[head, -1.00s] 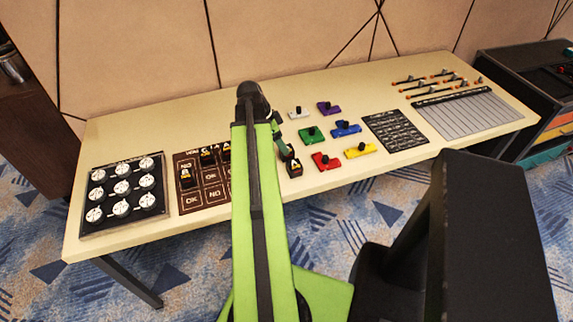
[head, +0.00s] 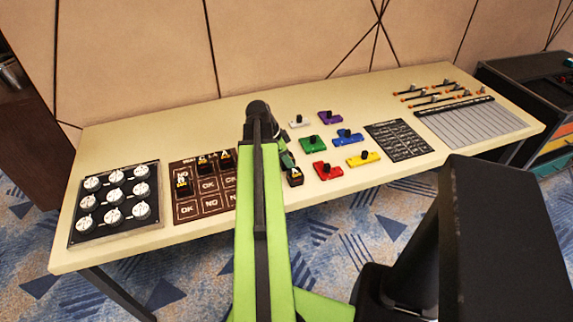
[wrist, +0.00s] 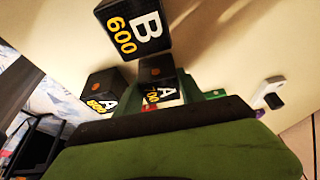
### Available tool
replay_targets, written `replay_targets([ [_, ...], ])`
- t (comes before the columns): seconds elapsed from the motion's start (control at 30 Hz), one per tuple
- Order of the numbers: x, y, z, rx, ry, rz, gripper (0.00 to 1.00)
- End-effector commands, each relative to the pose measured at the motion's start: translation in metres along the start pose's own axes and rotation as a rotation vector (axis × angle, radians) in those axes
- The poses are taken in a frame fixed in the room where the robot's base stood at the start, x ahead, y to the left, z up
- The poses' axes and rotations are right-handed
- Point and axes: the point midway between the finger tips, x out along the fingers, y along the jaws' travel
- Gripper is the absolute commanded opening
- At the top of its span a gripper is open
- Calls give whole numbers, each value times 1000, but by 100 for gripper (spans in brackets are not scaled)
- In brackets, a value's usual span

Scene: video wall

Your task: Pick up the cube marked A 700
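In the wrist view, the black cube marked A 700 (wrist: 163,93) sits just beyond my green gripper (wrist: 185,82), partly hidden by it. A cube marked B 600 (wrist: 132,28) stands close by at the top. Another cube marked A (wrist: 102,93) is to the left; its number is hard to read. In the head view, my gripper (head: 285,155) is low over the table beside a black cube marked A (head: 294,177), whose number I cannot read. My arm hides part of this area. The fingers are not clear enough to show whether they are open.
The table (head: 130,140) holds a dial panel (head: 115,202) at left and a brown OK/NO board (head: 208,183) with several black cubes. Right of my arm are coloured blocks with knobs, such as the red one (head: 327,171), a black panel (head: 398,140) and a grey slotted panel (head: 470,122).

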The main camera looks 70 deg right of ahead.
Motion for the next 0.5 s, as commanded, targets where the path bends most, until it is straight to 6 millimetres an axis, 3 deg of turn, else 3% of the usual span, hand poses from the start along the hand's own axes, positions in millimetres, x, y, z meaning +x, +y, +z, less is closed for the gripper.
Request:
replay_targets([
  [0.07, 0, 0, 0, 0, 0, 0, 34],
  [0.3, 0, 0, 0, 0, 0, 0, 2],
  [0.5, 0, 0, 0, 1, 0, 0, 1],
])
